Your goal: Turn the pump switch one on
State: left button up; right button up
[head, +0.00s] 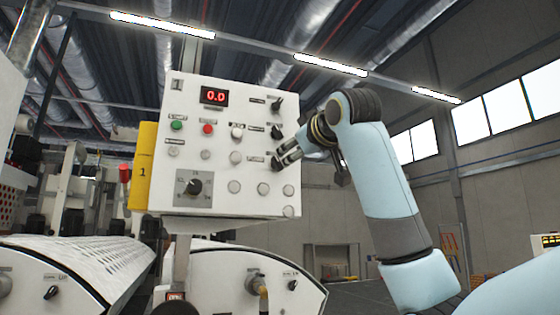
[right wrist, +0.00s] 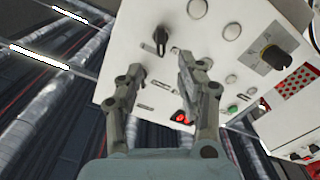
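The white control panel (head: 215,150) faces me in the head view. Its right column has black rotary switches: a top one (head: 278,104), a middle one (head: 277,131) and a lower one partly hidden by my gripper. Their labels are too small to read. My right gripper (head: 282,152) is at this column, in front of the panel. In the right wrist view the gripper (right wrist: 162,66) is open with nothing held. One black switch (right wrist: 160,38) shows just beyond the gap between the fingertips. My left gripper is not in view.
The panel also carries a red display (head: 215,96) reading 0.0, a green button (head: 176,125), a red button (head: 208,129) and a large dial (head: 193,187). A yellow box (head: 143,165) is at its left side. White rollers' housings stand below.

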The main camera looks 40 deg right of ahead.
aim_at(279, 163)
jog(key=p+x, duration=0.3)
jog(key=x, duration=0.6)
jog(key=shift+w+f+p, duration=0.15)
jog(key=shift+w+p, duration=0.15)
grip_shut()
